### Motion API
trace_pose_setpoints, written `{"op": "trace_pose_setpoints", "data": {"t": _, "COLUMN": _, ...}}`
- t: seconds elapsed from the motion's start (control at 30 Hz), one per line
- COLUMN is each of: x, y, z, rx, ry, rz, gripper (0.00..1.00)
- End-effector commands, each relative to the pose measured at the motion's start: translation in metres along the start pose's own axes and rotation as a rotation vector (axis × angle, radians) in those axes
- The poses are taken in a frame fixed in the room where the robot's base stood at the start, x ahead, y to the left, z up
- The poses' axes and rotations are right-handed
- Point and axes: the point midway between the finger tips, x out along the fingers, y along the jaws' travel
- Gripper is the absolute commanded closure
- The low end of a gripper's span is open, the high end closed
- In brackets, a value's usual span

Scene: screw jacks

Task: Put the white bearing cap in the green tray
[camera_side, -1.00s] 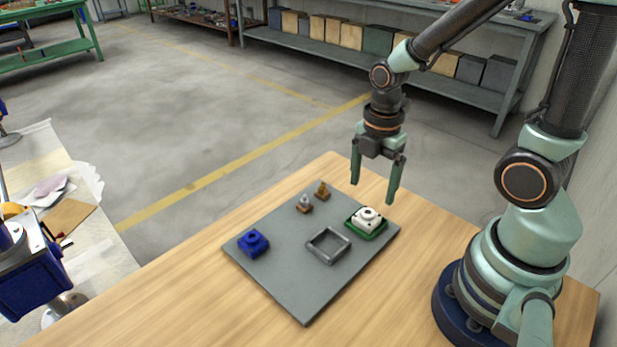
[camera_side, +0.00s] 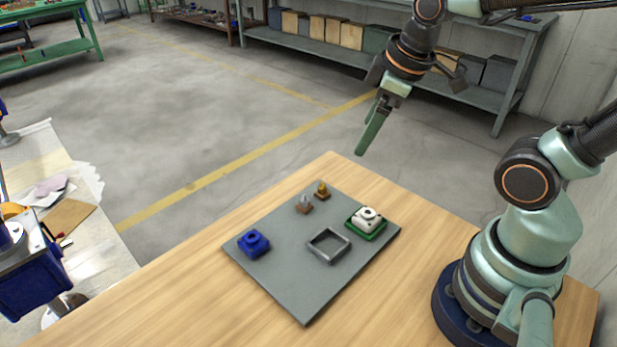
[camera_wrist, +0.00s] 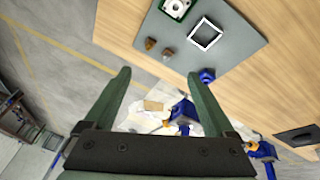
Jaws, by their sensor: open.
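The white bearing cap (camera_side: 367,215) sits in the green tray (camera_side: 371,236) at the right side of the grey mat. In the wrist view the white cap (camera_wrist: 176,8) shows at the top, partly cut off by the frame edge, with the green tray's rim (camera_wrist: 189,13) around it. My gripper (camera_side: 364,150) is open and empty, raised well above and behind the mat and apart from the cap. In the side view its fingers nearly line up. In the wrist view my gripper (camera_wrist: 163,80) shows both fingers spread with nothing between them.
The grey mat (camera_side: 290,285) lies on the wooden table (camera_side: 190,290). It carries a blue block (camera_side: 253,242), an empty grey square tray (camera_side: 328,246), and two small pieces, one grey-topped (camera_side: 304,204) and one brass-topped (camera_side: 322,191). The front of the mat is clear.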

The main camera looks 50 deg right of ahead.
Motion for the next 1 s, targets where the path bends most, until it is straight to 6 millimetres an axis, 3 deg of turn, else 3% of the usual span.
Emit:
{"op": "trace_pose_setpoints", "data": {"t": 0.1, "x": -0.014, "y": 0.0, "z": -0.007, "rx": 0.225, "ry": 0.074, "rz": 0.023, "gripper": 0.11}}
{"op": "trace_pose_setpoints", "data": {"t": 0.3, "x": -0.024, "y": -0.001, "z": -0.011, "rx": 0.429, "ry": 0.133, "rz": 0.025, "gripper": 0.11}}
{"op": "trace_pose_setpoints", "data": {"t": 1.0, "x": -0.024, "y": -0.001, "z": -0.011, "rx": 0.454, "ry": 0.137, "rz": 0.024, "gripper": 0.11}}
